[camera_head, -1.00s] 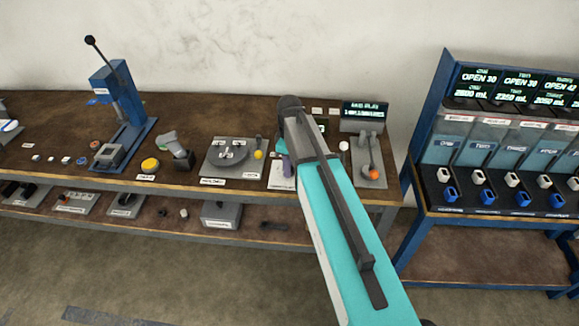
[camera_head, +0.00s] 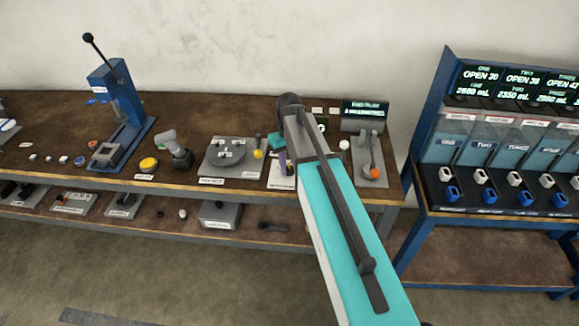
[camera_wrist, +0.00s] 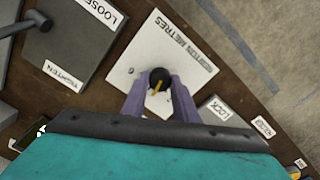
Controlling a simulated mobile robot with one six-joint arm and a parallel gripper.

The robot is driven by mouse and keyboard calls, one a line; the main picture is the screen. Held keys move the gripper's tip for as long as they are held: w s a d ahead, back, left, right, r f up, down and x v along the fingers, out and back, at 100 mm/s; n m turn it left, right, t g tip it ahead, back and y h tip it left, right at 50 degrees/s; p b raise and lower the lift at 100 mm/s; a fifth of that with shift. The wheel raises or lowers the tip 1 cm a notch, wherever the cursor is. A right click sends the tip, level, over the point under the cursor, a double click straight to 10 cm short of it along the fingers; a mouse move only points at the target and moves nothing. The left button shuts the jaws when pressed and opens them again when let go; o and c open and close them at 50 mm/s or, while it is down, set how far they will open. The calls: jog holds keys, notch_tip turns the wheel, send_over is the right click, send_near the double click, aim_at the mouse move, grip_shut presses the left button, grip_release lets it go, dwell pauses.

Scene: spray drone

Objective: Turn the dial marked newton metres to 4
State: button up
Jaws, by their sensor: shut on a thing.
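In the wrist view, a white plate (camera_wrist: 140,50) reads NEWTON METRES and bears a small black dial (camera_wrist: 158,74) with a yellow pointer mark. My gripper (camera_wrist: 159,82) has its two purple fingers closed on the dial, one on each side. The mark points toward my gripper's palm.
Left of the plate stands a grey fixture (camera_head: 217,168) with a yellow-knobbed lever. To the right are a lever with an orange knob (camera_head: 373,173) and a dark display (camera_head: 365,112), its text too small to read. A blue dispenser rack (camera_head: 490,150) stands farther right.

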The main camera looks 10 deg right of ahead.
aim_at(289, 168)
jog(key=shift+w+m, duration=0.1)
jog(key=shift+m, duration=1.2)
jog(key=shift+r, duration=0.1)
jog(key=o, duration=1.1)
jog(key=shift+c, duration=0.2)
jog(key=shift+r, duration=0.1)
notch_tip(289, 168, up, 14)
jog(key=b, duration=0.3)
jog(key=shift+f, duration=0.25)
